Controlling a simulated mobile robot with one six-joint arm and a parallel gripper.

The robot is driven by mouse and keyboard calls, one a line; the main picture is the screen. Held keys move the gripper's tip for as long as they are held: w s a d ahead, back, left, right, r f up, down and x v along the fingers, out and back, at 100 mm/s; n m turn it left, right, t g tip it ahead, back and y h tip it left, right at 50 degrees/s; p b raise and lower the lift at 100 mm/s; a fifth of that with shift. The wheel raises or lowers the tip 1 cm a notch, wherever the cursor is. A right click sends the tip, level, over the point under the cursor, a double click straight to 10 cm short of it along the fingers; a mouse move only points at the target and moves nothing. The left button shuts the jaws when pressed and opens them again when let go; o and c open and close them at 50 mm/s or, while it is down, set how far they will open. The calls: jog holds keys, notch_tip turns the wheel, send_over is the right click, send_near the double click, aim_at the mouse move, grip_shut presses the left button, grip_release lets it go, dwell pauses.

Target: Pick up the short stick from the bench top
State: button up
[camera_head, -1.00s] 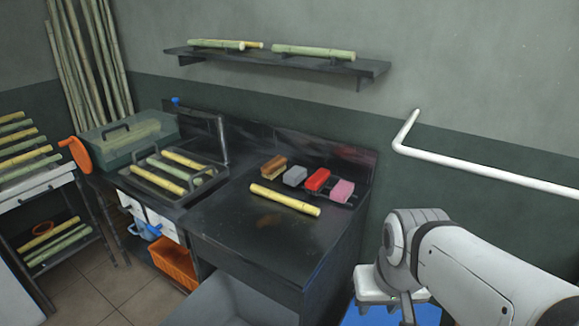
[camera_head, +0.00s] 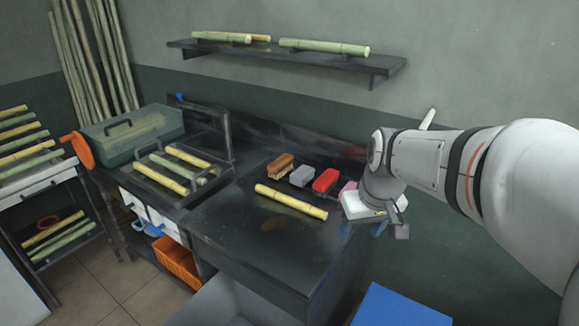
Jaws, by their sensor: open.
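The short stick (camera_head: 290,202) is a yellow piece of cane lying on the dark bench top (camera_head: 240,225), slanting from upper left to lower right. My gripper (camera_head: 390,230) is to the right of the stick, by the bench's right edge, apart from the stick. It is open and empty; its fingers are small and partly hidden in this view.
Behind the stick are a brown brush (camera_head: 281,166), a grey block (camera_head: 303,175), a red block (camera_head: 326,181) and a pink block (camera_head: 348,187), partly covered by my arm. A tray (camera_head: 150,176) of sticks lies left. A shelf (camera_head: 300,57) hangs above.

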jog(key=w+a+n, duration=0.3)
jog(key=w, duration=1.1)
jog(key=n+y+p, duration=0.2)
jog(key=n+y, duration=0.1)
jog(key=n, duration=0.3)
send_over(291, 198)
jog(key=s+d, duration=0.1)
notch_tip(291, 198, down, 16)
jog(key=shift+s+r, duration=0.15)
jog(key=shift+r, duration=0.05)
jog(key=x, duration=0.3)
jog(key=d+p+x, duration=0.1)
jog(key=x, duration=0.3)
jog(key=shift+d+f, duration=0.15)
jog(key=shift+f, duration=0.3)
jog(key=shift+c, duration=0.4)
grip_shut()
